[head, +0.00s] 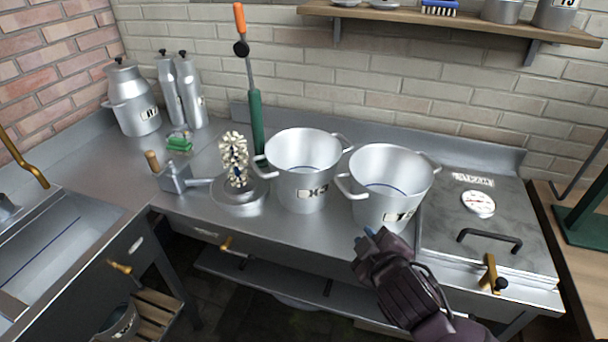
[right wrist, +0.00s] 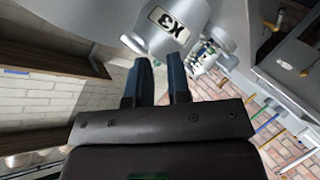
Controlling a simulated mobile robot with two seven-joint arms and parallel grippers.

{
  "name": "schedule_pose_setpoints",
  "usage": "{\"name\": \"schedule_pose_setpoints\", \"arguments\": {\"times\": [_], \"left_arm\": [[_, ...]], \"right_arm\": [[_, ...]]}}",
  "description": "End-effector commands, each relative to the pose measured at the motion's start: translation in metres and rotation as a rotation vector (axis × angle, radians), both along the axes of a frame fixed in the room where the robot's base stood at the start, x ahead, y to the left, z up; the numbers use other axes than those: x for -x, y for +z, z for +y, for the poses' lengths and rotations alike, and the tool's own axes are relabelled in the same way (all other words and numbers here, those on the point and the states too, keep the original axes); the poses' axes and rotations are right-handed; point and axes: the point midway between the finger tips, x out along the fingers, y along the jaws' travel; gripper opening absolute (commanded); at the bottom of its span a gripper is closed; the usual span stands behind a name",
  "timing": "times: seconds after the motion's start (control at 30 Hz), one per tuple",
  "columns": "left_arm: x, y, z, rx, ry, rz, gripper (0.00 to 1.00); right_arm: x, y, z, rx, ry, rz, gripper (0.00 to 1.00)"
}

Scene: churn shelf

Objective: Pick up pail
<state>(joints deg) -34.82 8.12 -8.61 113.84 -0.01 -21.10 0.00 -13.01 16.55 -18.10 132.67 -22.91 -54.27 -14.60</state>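Two metal pails stand side by side on the steel counter. The left pail (head: 300,165), labelled X3, has side handles. The right pail (head: 385,190) has a label that is hard to read and side handles. My right gripper (head: 370,236) is at the front of the right pail, low near its base; I cannot tell whether it touches. In the right wrist view the right gripper (right wrist: 160,75) has its two blue fingers apart with nothing clear between them. The X3 pail (right wrist: 205,15) shows beyond them. My left gripper is not in view.
A beaded churn piece (head: 235,160) and a green-and-orange lever (head: 256,125) stand left of the pails. A lidded unit with a gauge (head: 478,202) is at the right. Milk cans (head: 130,100) stand at the back left. A wooden shelf (head: 460,22) hangs above.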

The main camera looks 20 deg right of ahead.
Motion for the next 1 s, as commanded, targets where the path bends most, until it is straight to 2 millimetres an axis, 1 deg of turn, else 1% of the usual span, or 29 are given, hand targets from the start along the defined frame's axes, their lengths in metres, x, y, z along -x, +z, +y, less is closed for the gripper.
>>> {"name": "schedule_pose_setpoints", "arguments": {"times": [0.03,0.07,0.1,0.17,0.2,0.27,0.3,0.43,0.5,0.57,0.6,0.7,0.77,0.8,0.87,0.9,0.93,0.97,1.0], "left_arm": [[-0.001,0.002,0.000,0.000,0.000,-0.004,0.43],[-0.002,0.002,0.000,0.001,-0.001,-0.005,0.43],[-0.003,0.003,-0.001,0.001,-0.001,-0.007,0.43],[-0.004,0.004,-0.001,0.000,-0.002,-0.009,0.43],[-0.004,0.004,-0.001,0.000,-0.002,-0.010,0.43],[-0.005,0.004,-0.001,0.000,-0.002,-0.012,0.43],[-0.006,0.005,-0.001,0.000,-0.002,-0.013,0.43],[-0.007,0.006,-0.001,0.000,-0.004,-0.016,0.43],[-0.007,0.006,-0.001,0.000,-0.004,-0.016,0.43],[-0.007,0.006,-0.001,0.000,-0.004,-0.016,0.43],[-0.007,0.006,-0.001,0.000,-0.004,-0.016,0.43],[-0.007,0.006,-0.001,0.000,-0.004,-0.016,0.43],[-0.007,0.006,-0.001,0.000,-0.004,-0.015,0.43],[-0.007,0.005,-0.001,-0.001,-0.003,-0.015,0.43],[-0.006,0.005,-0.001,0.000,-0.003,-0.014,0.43],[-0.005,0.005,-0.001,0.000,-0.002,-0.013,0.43],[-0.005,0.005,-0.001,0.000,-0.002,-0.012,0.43],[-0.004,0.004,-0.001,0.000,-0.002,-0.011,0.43],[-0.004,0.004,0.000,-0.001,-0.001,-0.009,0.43]], "right_arm": [[-0.017,0.018,0.011,0.075,0.062,-0.086,0.18],[-0.026,0.029,0.019,0.129,0.104,-0.143,0.18],[-0.038,0.044,0.031,0.206,0.162,-0.227,0.18],[-0.053,0.068,0.051,0.331,0.254,-0.356,0.18],[-0.061,0.082,0.065,0.417,0.315,-0.440,0.18],[-0.070,0.102,0.088,0.546,0.407,-0.570,0.18],[-0.073,0.114,0.104,0.635,0.467,-0.657,0.18],[-0.075,0.141,0.155,0.935,0.662,-0.929,0.18],[-0.072,0.147,0.180,1.104,0.768,-1.072,0.18],[-0.068,0.148,0.199,1.249,0.860,-1.190,0.18],[-0.066,0.146,0.210,1.350,0.922,-1.266,0.18],[-0.062,0.135,0.229,1.601,1.082,-1.446,0.18],[-0.062,0.124,0.235,1.754,1.185,-1.546,0.18],[-0.063,0.115,0.236,1.857,1.258,-1.606,0.18],[-0.067,0.102,0.233,2.011,1.372,-1.687,0.18],[-0.072,0.093,0.228,2.112,1.454,-1.734,0.18],[-0.076,0.087,0.223,-2.115,-1.470,1.705,0.18],[-0.081,0.081,0.217,-2.054,-1.445,1.626,0.18],[-0.089,0.074,0.206,-1.974,-1.409,1.517,0.18]]}}
